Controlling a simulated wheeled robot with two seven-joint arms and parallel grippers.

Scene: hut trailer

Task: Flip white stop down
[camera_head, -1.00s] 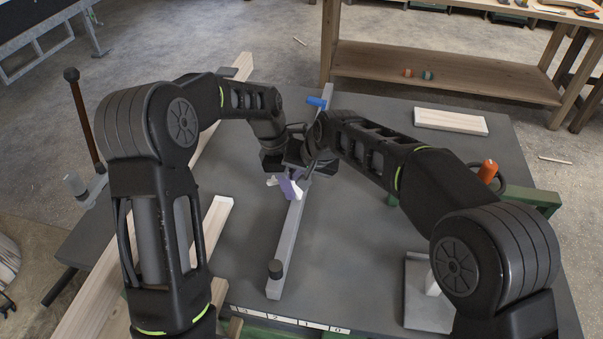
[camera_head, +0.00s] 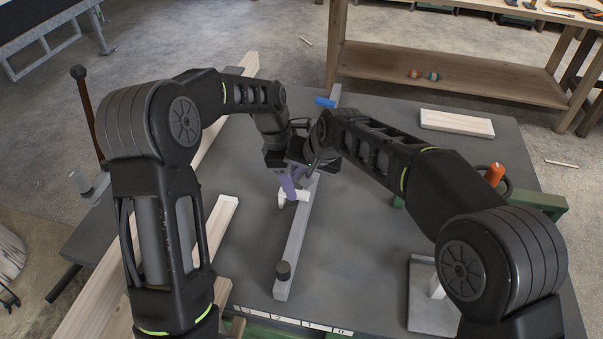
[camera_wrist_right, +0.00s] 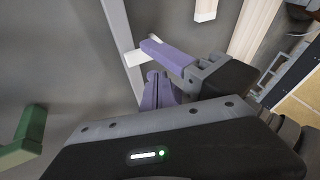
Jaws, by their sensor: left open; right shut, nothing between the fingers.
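The white stop (camera_head: 298,195) is on the long grey rail (camera_head: 296,240), near the rail's middle. It lies low across the rail, with a white end sticking out to the left. In the right wrist view, the white stop (camera_wrist_right: 134,57) is partly covered by a purple finger. My left gripper (camera_head: 287,188) points down at the stop; a purple finger is over or against it, and I cannot tell if they touch. My right gripper (camera_wrist_right: 157,90) is shut and empty, close beside the left gripper and the rail. In the head view its fingertips are hidden.
Wooden boards (camera_head: 215,225) lie on the left, another board (camera_head: 457,123) at the back right. An orange-topped handle (camera_head: 494,174) stands on the right.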

